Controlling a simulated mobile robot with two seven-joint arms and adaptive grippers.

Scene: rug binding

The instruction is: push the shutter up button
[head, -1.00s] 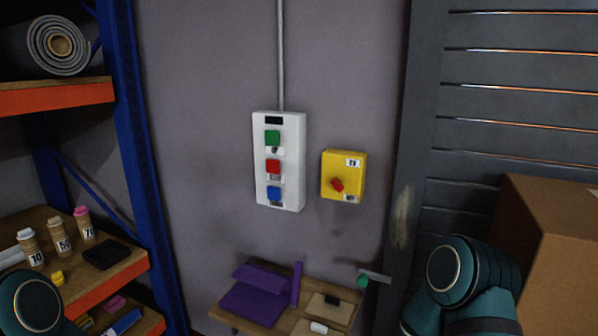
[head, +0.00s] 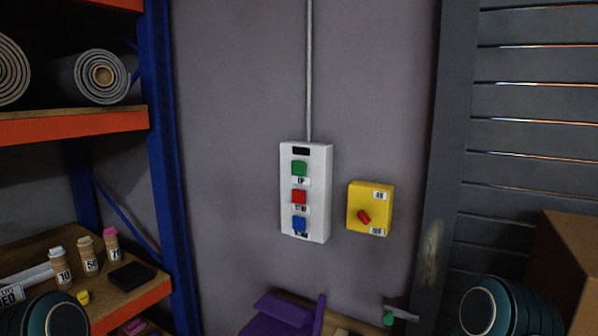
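A white control box (head: 317,205) is fixed to the grey wall, with a conduit running up from it. It has a green button (head: 299,168) at the top with a label reading UP under it. A red button (head: 299,197) is in the middle and a blue button (head: 299,224) is at the bottom. The slatted grey shutter (head: 535,120) is at the right. Rounded teal parts of my two arms show at the lower left and lower right, well away from the box. Neither gripper shows.
A yellow switch box (head: 382,205) with a red knob is right of the control box. A blue and orange shelf (head: 75,127) with rolls and bottles stands left. A cardboard box (head: 560,260) is at lower right. Purple pieces (head: 285,308) lie below. The wall before the buttons is clear.

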